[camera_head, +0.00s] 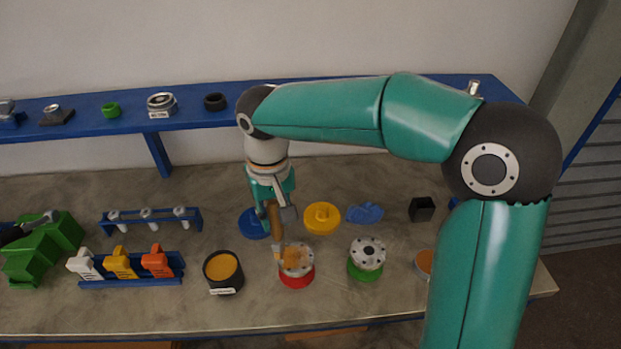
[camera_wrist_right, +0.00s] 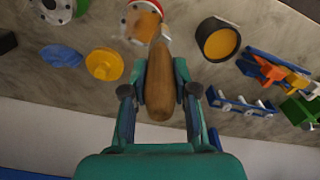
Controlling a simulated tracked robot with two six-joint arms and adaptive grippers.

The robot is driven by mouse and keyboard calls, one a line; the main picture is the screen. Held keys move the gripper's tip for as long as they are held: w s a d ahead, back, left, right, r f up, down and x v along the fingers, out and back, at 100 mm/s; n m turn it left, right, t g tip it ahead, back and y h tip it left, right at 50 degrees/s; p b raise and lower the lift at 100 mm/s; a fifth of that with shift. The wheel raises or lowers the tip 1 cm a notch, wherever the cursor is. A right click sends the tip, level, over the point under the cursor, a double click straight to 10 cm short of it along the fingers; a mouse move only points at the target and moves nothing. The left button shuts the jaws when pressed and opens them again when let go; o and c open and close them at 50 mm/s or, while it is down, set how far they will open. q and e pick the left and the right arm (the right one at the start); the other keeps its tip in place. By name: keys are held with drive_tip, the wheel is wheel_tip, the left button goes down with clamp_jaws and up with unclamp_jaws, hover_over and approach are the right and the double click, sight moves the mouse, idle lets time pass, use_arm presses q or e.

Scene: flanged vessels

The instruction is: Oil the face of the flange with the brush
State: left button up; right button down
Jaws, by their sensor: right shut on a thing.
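My right gripper (camera_head: 273,192) is shut on the wooden handle of the brush (camera_head: 274,218), which points down. The handle also shows between the fingers in the right wrist view (camera_wrist_right: 160,85). The brush's lower end is at the left part of the flange face on the red-based vessel (camera_head: 296,280). I cannot tell if the bristles touch it. An orange-brown patch (camera_head: 293,256) covers part of that grey face. A second flange, on a green base (camera_head: 367,262), stands to the right with a clean grey face. A black pot of orange liquid (camera_head: 223,272) stands to the left. My left gripper is not seen.
A yellow disc (camera_head: 322,217), a blue disc (camera_head: 254,224), a blue cloth (camera_head: 364,213) and a black box (camera_head: 421,209) lie behind the vessels. Blue racks (camera_head: 133,281) and a green vise (camera_head: 40,252) stand at left. A blue shelf (camera_head: 90,128) runs along the wall.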

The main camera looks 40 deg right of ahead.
sight(272, 202)
drive_tip(key=shift+w+r+p, duration=0.2)
drive_tip(key=shift+r+p, duration=0.4)
drive_tip(key=shift+r, duration=0.35)
wheel_tip(272, 202, up, 2)
drive_tip(key=shift+s+p, duration=0.15)
drive_tip(key=shift+p, duration=0.25)
drive_tip(key=shift+r, duration=0.25)
